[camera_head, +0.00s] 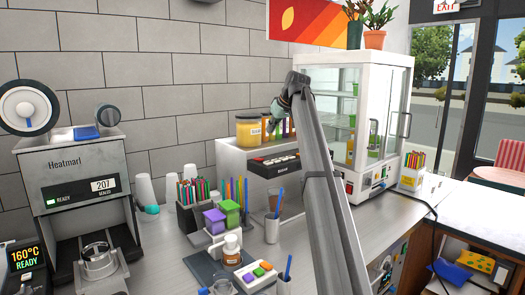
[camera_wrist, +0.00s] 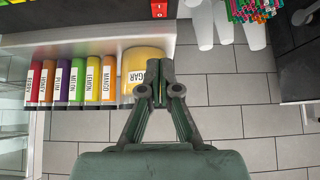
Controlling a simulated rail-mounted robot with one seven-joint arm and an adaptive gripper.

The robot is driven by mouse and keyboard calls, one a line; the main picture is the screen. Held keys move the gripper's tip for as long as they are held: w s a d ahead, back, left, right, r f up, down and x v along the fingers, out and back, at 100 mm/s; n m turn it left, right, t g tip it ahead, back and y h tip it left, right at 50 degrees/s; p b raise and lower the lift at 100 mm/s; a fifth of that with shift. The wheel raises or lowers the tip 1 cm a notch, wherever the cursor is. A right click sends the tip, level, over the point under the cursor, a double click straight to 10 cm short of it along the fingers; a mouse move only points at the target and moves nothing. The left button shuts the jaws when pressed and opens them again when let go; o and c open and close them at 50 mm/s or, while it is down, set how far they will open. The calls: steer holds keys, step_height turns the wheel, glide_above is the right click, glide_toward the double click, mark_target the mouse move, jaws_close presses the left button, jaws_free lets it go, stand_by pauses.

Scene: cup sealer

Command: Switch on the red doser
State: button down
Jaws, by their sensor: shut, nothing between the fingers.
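Coloured bottles and the yellow sugar jar (camera_head: 248,130) stand on top. In the wrist view, a red switch (camera_wrist: 159,9) shows at the top edge, and the red bottle labelled BERRY (camera_wrist: 31,88) is at the far left of the row. My gripper (camera_head: 271,126) is shut and empty, above the doser; in the wrist view its fingertips (camera_wrist: 159,66) are over the sugar jar (camera_wrist: 141,62). Which button belongs to the red doser is unclear.
The sealing machine (camera_head: 85,170) stands at the left. White cups (camera_head: 145,187), straw holders (camera_head: 197,215) and coloured boxes (camera_head: 229,214) crowd the counter in front. The glass cabinet (camera_head: 350,110) is close on the right. My arm hides part of the doser's right side.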

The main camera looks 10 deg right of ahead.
steer(key=p, duration=0.3)
glide_above(260, 159)
steer(key=f, duration=0.7)
steer(key=shift+s+d+f, duration=0.3)
steer(key=shift+s+f, duration=0.1)
steer(key=shift+s+d+f+p, duration=0.1)
steer(key=shift+s+f+p, duration=0.1)
steer(key=shift+f, duration=0.4)
steer(key=shift+s+f+p, duration=0.1)
steer(key=shift+f+p, duration=0.05)
steer(key=shift+f, duration=1.25)
steer(key=shift+s+d+f+t+b, duration=0.15)
steer(key=shift+f+t+b, duration=0.25)
steer(key=shift+f+b, duration=0.35)
steer(key=shift+r, duration=0.5)
steer(key=shift+r+p, duration=0.45)
steer(key=shift+r, duration=0.2)
